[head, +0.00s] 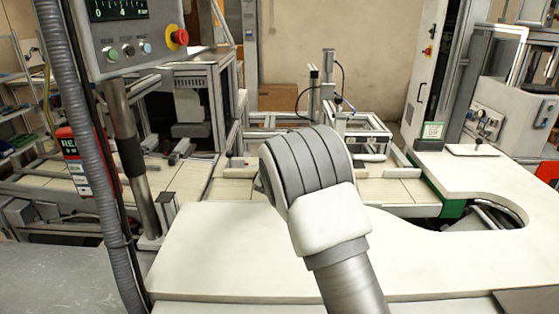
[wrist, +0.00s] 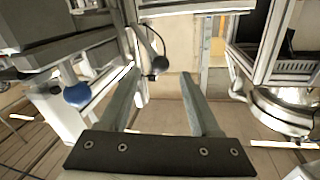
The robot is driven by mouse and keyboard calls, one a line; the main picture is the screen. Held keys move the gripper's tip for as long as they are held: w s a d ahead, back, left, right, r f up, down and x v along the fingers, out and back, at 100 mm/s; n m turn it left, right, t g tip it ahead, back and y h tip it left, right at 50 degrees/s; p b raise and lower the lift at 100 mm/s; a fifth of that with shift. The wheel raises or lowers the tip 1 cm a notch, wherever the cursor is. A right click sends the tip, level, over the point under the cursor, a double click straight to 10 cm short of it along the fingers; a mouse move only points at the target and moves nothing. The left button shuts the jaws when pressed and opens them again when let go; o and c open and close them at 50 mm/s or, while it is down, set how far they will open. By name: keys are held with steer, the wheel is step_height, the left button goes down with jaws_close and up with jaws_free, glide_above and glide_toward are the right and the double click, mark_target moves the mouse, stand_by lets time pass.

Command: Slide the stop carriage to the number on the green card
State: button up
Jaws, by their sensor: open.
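A small green-bordered card (head: 432,130) stands at the back right of the white worktop in the head view; its number is too small to read. My gripper (wrist: 158,85) is open in the wrist view, its two grey fingers apart with nothing between them. In the head view my arm hides the gripper. A blue knob (wrist: 77,95) on a metal part is left of the fingers in the wrist view, apart from them. I cannot tell for sure which part is the stop carriage, and I see no readable scale.
The white worktop (head: 220,250) has a curved cut-out at right and is mostly bare. A control panel (head: 130,35) with a red stop button hangs at upper left. Metal frames and rails (head: 365,135) stand behind my arm. A round metal part (wrist: 285,108) is right of the fingers.

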steer(key=s+a, duration=0.2)
steer(key=s, duration=1)
steer(key=shift+s+a, duration=0.2)
steer(key=shift+s, duration=0.05)
steer(key=s+d+r+n+g+y+p, duration=0.1)
steer(key=s+d+r+g+y+p, duration=0.15)
steer(key=s+r, duration=0.3)
steer(key=s+d+r+n+g+y+p, duration=0.2)
steer(key=s+d+r+g+y, duration=0.1)
steer(key=s+r, duration=0.25)
steer(key=s+d+g+h+p, duration=0.1)
steer(key=s+d, duration=0.4)
steer(key=s, duration=0.9)
steer(key=s+d+n+g+h+p, duration=0.1)
steer(key=s+d+g+p, duration=0.2)
steer(key=s, duration=1.1)
steer(key=shift+s+d+f+g, duration=0.25)
steer(key=shift+d+g, duration=0.6)
steer(key=shift+g, duration=0.4)
steer(key=shift+o, duration=0.2)
steer(key=shift+w, duration=0.1)
